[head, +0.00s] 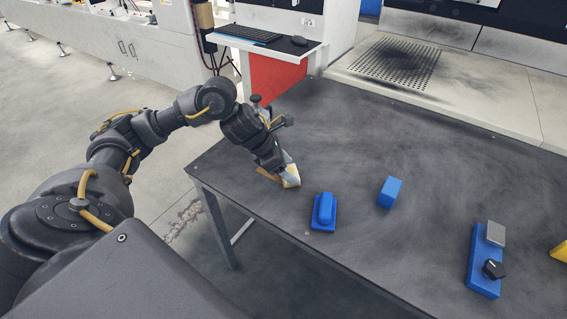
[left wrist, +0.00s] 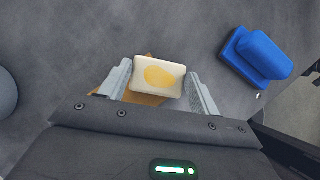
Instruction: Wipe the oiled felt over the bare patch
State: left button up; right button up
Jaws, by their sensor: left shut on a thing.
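My left gripper (left wrist: 160,86) is shut on a cream block with an amber oval spot, which looks like the oiled felt (left wrist: 148,75). In the head view the left gripper (head: 279,170) is low over the left part of the dark table, and the felt (head: 291,175) shows at its tip. A tan flat piece (left wrist: 146,99) lies behind the felt, partly hidden by it and the finger; I cannot tell whether they touch. I cannot make out for sure which area is the bare patch. My right gripper is not in view.
On the dark table (head: 330,130) stand a blue block with a raised grip (head: 323,211), a plain blue block (head: 389,192) and a blue base with a black knob (head: 483,262). A yellow thing (head: 560,250) is cut off at the right. The table's back middle is clear.

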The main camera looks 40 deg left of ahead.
pick_arm(q)
jog(key=a+b, duration=0.1)
jog(key=a, duration=0.2)
jog(key=shift+a+f+b, duration=0.1)
jog(key=shift+f+b, duration=0.05)
jog(key=shift+b, duration=0.2)
jog(key=shift+a+r, duration=0.2)
jog(key=shift+a, duration=0.5)
jog(key=shift+a+b, duration=0.15)
jog(key=shift+b, duration=0.2)
jog(key=shift+a+f+b, duration=0.2)
jog(key=shift+a+b, duration=0.65)
jog(key=shift+a, duration=0.65)
jog(key=shift+s+a, duration=0.1)
jog(key=shift+a, duration=0.25)
jog(key=shift+r, duration=0.1)
